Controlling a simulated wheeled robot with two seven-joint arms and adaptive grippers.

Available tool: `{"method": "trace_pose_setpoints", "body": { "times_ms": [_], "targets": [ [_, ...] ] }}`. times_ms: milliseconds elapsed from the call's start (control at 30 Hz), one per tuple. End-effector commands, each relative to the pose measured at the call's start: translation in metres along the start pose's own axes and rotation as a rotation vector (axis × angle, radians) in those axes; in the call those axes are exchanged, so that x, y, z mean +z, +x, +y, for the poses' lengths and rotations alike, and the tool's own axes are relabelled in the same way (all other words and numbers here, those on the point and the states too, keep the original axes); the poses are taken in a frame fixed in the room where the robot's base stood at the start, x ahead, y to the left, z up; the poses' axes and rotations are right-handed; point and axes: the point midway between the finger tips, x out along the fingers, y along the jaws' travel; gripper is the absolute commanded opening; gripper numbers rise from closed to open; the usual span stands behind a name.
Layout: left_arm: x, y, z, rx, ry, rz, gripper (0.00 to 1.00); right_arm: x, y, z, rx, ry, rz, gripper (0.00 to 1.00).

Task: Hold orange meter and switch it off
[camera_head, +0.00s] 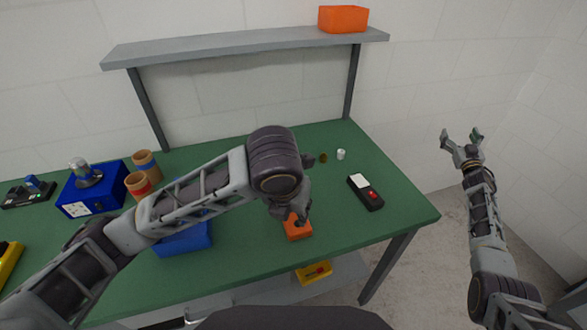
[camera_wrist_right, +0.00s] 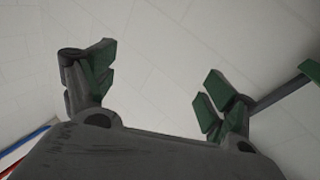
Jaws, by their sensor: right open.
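The orange meter (camera_head: 299,230) is on the green table near its front edge, partly hidden by my left gripper. My left gripper (camera_head: 302,214) is right above the meter, its fingers reaching down at the meter's far end. My own arm and hand cover much of the fingers, so I cannot tell whether they grip it. The meter's switch cannot be made out. My right gripper (camera_head: 462,136) is open and empty, off the table's right side; its spread green-padded fingers also show in the right wrist view (camera_wrist_right: 155,90).
A black device (camera_head: 373,201) with a white face and red part lies right of the orange meter. A blue bin (camera_head: 184,241), blue box (camera_head: 88,198) and brown cups (camera_head: 146,163) stand left. A small white cylinder (camera_head: 341,154) is behind. A shelf (camera_head: 240,43) holds an orange box (camera_head: 343,19).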

Motion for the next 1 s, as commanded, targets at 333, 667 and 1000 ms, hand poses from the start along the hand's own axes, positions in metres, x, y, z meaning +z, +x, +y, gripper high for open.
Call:
{"method": "trace_pose_setpoints", "body": {
  "times_ms": [333,667,1000],
  "targets": [
    [0.000,0.000,0.000,0.000,0.000,0.000,0.36,-0.092,0.040,-0.077,-0.190,-0.096,0.159,0.86],
    [0.000,0.000,0.000,0.000,0.000,0.000,0.36,-0.170,0.055,-0.166,-0.388,-0.201,0.300,0.86],
    [0.000,0.000,0.000,0.000,0.000,0.000,0.36,-0.242,0.047,-0.265,-0.607,-0.324,0.448,0.86]
  ]
}}
